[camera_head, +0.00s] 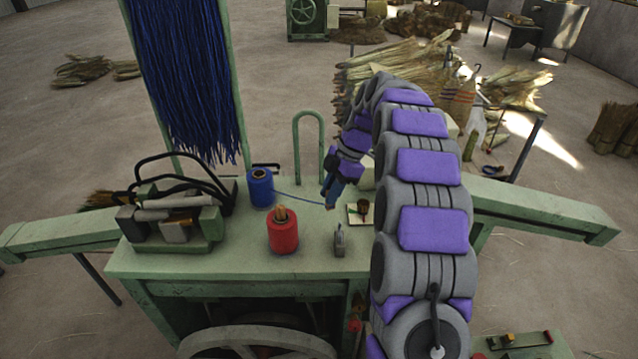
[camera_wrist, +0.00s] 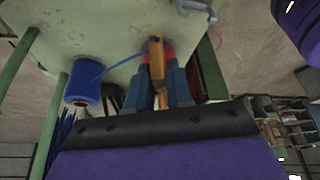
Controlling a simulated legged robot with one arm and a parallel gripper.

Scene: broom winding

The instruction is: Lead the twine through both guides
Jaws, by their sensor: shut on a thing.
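A blue spool of twine (camera_head: 260,188) stands on the green bench top (camera_head: 200,265), and it also shows in the wrist view (camera_wrist: 83,84). Its blue twine (camera_head: 298,198) runs out to my gripper (camera_head: 333,192). My gripper, also in the wrist view (camera_wrist: 166,88), is shut on a slim wooden piece (camera_wrist: 157,68) with the twine at its tip, above the bench. A small grey upright fitting (camera_head: 339,241), possibly a guide, stands nearer and below my gripper. A tall green hoop (camera_head: 297,140) rises behind. I cannot tell for certain which fittings are the guides.
A red spool (camera_head: 283,232) with a wooden core stands left of the grey fitting. A small pale plate with a brown piece (camera_head: 363,208) lies right of my gripper. A clamp-like machine (camera_head: 175,215) fills the bench's left end. Blue strands (camera_head: 190,80) hang behind.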

